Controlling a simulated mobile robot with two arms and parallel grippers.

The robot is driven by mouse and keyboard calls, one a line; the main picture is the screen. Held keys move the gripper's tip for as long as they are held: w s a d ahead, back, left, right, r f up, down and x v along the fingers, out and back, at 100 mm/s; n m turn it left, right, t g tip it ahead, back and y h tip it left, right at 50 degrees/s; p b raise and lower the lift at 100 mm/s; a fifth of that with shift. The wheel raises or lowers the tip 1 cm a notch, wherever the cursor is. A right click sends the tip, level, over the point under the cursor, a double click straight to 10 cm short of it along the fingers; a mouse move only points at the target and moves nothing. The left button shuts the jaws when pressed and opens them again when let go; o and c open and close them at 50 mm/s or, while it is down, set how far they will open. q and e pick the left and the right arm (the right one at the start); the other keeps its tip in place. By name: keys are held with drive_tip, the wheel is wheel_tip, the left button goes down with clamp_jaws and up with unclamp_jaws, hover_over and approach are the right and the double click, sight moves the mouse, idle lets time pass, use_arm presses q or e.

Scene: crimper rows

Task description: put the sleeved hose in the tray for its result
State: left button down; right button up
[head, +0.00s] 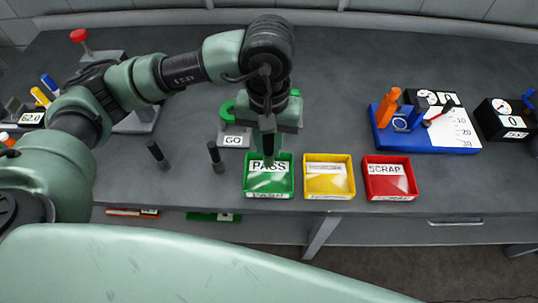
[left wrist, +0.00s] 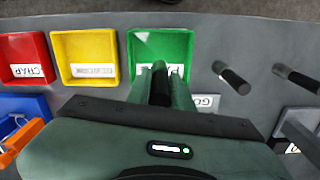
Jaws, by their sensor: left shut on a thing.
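My left gripper (head: 267,152) is above the green tray marked PASS (head: 286,190), its fingers pointing down. A yellow tray (head: 329,194) with an unreadable label and a red tray marked SCRAP (head: 391,193) stand to the right of the green one. My right gripper is not in view.
Two dark upright cylinders (head: 157,154) (head: 215,156) stand left of the trays. A blue board with tools (head: 450,150) and a black gauge box (head: 503,120) are at right. The trays sit near the bench's front edge.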

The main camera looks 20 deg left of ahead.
sight(269, 161)
use_arm(q)
wheel_tip(269, 161, down, 6)
drive_tip(key=shift+p, duration=0.6)
drive_tip(key=shift+f, duration=0.1)
drive_tip(key=shift+f, duration=0.1)
drive_tip(key=shift+f+b, duration=0.1)
drive_tip(key=shift+b, duration=0.2)
drive_tip(key=c, duration=1.2)
unclamp_jaws()
drive_tip(key=shift+c, duration=0.2)
